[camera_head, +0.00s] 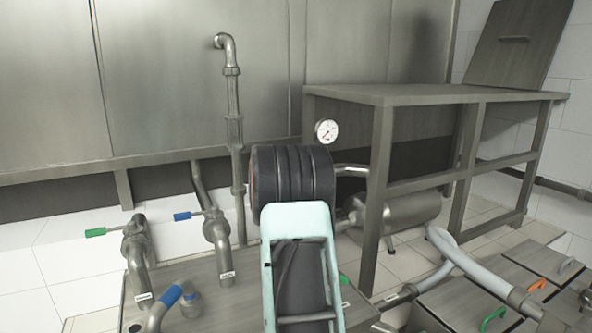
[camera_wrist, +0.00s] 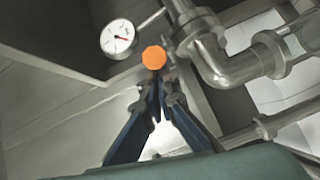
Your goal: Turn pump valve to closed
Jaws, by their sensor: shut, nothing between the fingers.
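In the wrist view, an orange round end (camera_wrist: 154,57), likely a valve handle seen end-on, sits just beyond my fingertips. My gripper (camera_wrist: 157,82) is shut and empty, its tips just below the orange end in the picture. I cannot tell whether they touch it. In the head view my arm hides the gripper and this orange end. A valve with a green handle (camera_head: 96,232) and one with a blue handle (camera_head: 182,216) stand at the left. Another blue handle (camera_head: 171,296) is lower. Their labels are too small to read, so I cannot tell which is the pump valve.
A pressure gauge (camera_head: 327,131) is behind my arm and also in the wrist view (camera_wrist: 117,37). Thick elbow piping (camera_wrist: 215,55) is close right of my fingers. A metal table frame (camera_head: 377,190) and a horizontal tank (camera_head: 400,211) stand right of my arm. Hatches with handles lie lower right.

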